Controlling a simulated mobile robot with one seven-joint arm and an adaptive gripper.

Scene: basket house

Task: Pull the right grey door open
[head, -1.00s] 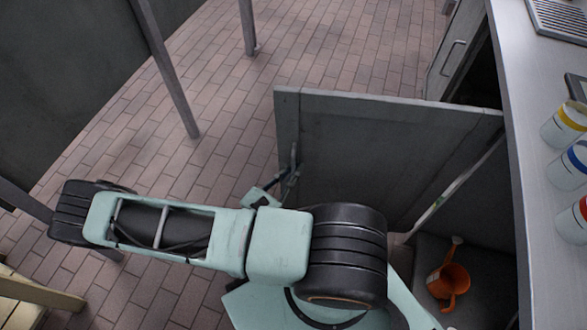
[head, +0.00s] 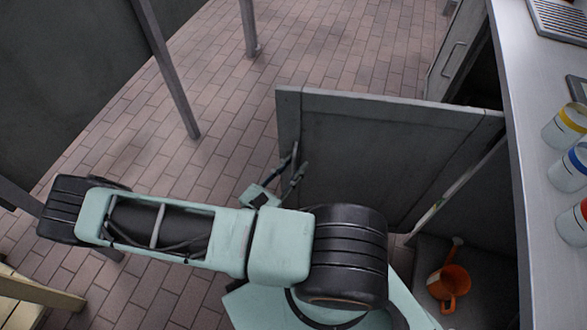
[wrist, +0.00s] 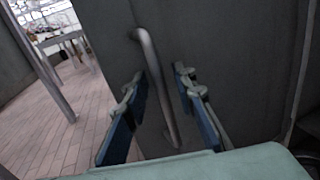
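The grey door (head: 390,150) stands swung out wide from the cabinet under the counter, with the inside of the cabinet showing. In the wrist view the door's flat face (wrist: 235,50) fills much of the picture and bears a curved metal bar handle (wrist: 152,65). My gripper (head: 298,162) is at the door's free edge. In the wrist view its two blue-padded fingers (wrist: 160,80) are spread apart on either side of the handle, with gaps on both sides. The handle is hidden in the head view.
An orange watering can (head: 448,283) sits inside the open cabinet. Several jars (head: 565,128) stand on the counter (head: 525,110). Another grey door with a handle (head: 455,55) is farther along. Brick floor (head: 340,50) is clear beyond the open door; metal posts (head: 170,75) stand left.

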